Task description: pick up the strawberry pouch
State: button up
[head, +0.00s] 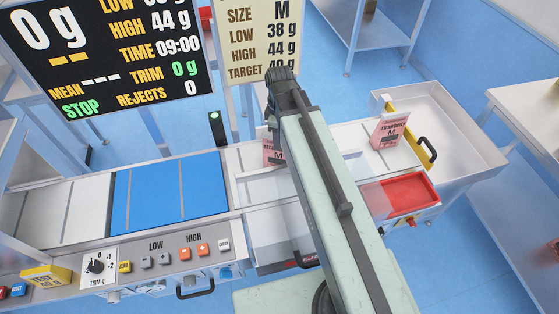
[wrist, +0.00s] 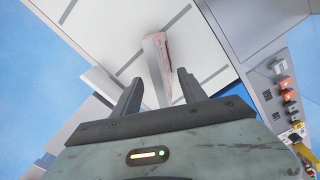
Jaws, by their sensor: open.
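A pink strawberry pouch (head: 273,152) stands on the pale conveyor, partly hidden behind my arm in the head view. A pouch (wrist: 157,62) shows from above in the wrist view as a narrow pale and pink wedge, ahead of and between the finger lines. My gripper (wrist: 159,77) is open, with one finger on each side of the pouch's near end; contact cannot be told. In the head view my arm hides the gripper. A second pink pouch (head: 388,132), marked strawberry M, stands farther right.
A blue weighing belt (head: 170,193) and button panel (head: 175,257) lie left of my arm. A red tray (head: 410,193) and a white bin (head: 455,125) are to the right. A black post (head: 217,130) with a green light stands behind the belt.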

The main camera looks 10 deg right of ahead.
aim_at(271, 157)
notch_tip(271, 157, down, 4)
jog(key=b, duration=0.2)
jog(key=shift+b, duration=0.4)
grip_shut()
dwell(0.9)
